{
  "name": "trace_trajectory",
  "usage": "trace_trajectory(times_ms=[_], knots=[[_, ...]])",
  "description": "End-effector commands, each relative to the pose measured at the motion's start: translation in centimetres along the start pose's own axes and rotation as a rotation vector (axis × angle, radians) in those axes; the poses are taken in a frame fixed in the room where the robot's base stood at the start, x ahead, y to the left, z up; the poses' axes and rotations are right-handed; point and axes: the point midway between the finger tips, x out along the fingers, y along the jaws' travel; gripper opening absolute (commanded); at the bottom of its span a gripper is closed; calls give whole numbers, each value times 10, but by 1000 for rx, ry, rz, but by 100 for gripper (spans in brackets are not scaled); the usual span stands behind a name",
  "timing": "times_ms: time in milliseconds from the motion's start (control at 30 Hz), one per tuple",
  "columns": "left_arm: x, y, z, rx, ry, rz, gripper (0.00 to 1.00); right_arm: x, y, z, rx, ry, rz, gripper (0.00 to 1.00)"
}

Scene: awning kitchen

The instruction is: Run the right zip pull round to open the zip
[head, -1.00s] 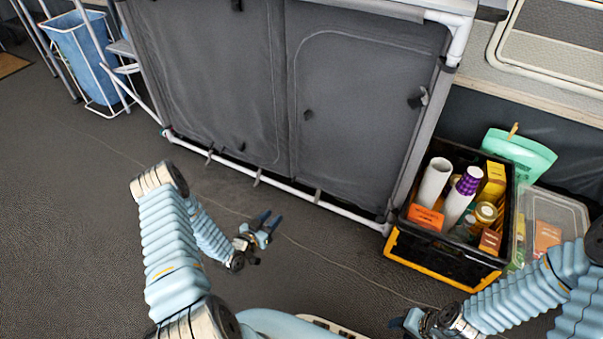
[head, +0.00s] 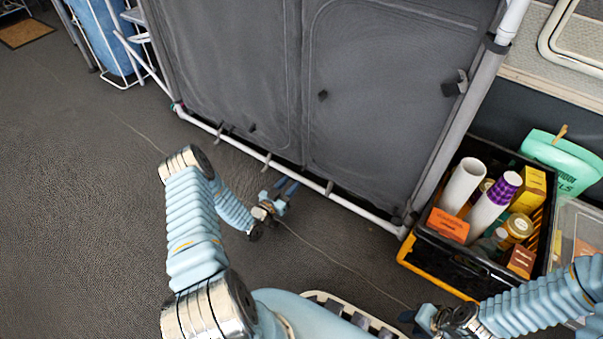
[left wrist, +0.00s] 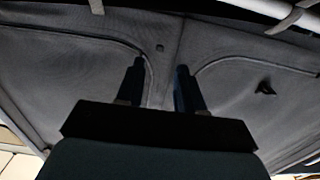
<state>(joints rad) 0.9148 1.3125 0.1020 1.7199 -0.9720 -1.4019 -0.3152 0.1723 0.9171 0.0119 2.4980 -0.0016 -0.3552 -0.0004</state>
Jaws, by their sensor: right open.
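The grey fabric cupboard (head: 390,100) has two front panels, each with a curved zip line. A small dark tab, apparently a zip pull (head: 322,95), is on the left side of the right panel. A larger dark tab (head: 455,83) is at that panel's right edge. My left gripper (head: 284,188) is open and empty in front of the cupboard's lower rail, apart from both tabs. In the left wrist view its fingers (left wrist: 160,78) are spread before the fabric; a dark tab (left wrist: 265,88) shows to their right; I cannot tell which. My right gripper (head: 416,318) is open low by the bottom edge, partly hidden.
A white rail (head: 345,203) runs along the cupboard's foot. A black and yellow crate (head: 440,265) of tubes and jars stands right of the cupboard, close to my right arm. Floor at left is clear.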

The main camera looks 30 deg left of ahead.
Motion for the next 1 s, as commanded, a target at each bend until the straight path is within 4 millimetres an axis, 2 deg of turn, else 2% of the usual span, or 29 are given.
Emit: trace_trajectory(times_ms=[100,300,500,733,1000], knots=[[28,0,2,1,2,1,37,7,3,0,0,1,0,43],[60,0,2,0,1,1,37,13,5,0,1,3,0,43],[72,0,1,-1,-1,-1,37,14,6,-1,1,4,1,43],[72,0,0,-1,-1,-1,37,14,5,-1,1,4,1,43],[72,0,0,-1,-1,-1,0,14,5,-1,1,4,0,43]])
